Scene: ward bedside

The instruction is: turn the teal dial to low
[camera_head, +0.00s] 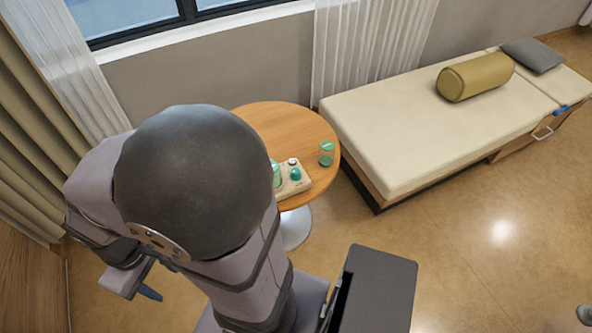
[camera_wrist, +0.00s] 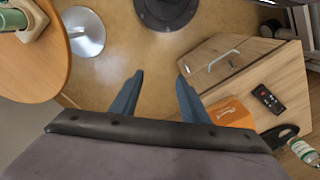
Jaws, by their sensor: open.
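The teal dial (camera_head: 295,174) sits on a small cream panel (camera_head: 296,187) on the round wooden table (camera_head: 265,112) in the head view. My arm covers the panel's left part, and the dial's setting is too small to read. My gripper (camera_wrist: 157,98) is open and empty in the wrist view, its two blue fingers apart above the floor. It is away from the panel, beyond the table's edge. One blue fingertip also shows at the lower left of the head view.
A green-lidded jar (camera_head: 326,153) stands right of the panel; a bed (camera_head: 420,125) is beyond. In the wrist view, a wooden cabinet (camera_wrist: 222,75), an orange box (camera_wrist: 230,112), a black remote (camera_wrist: 266,98) and a bottle (camera_wrist: 304,151) are at the right.

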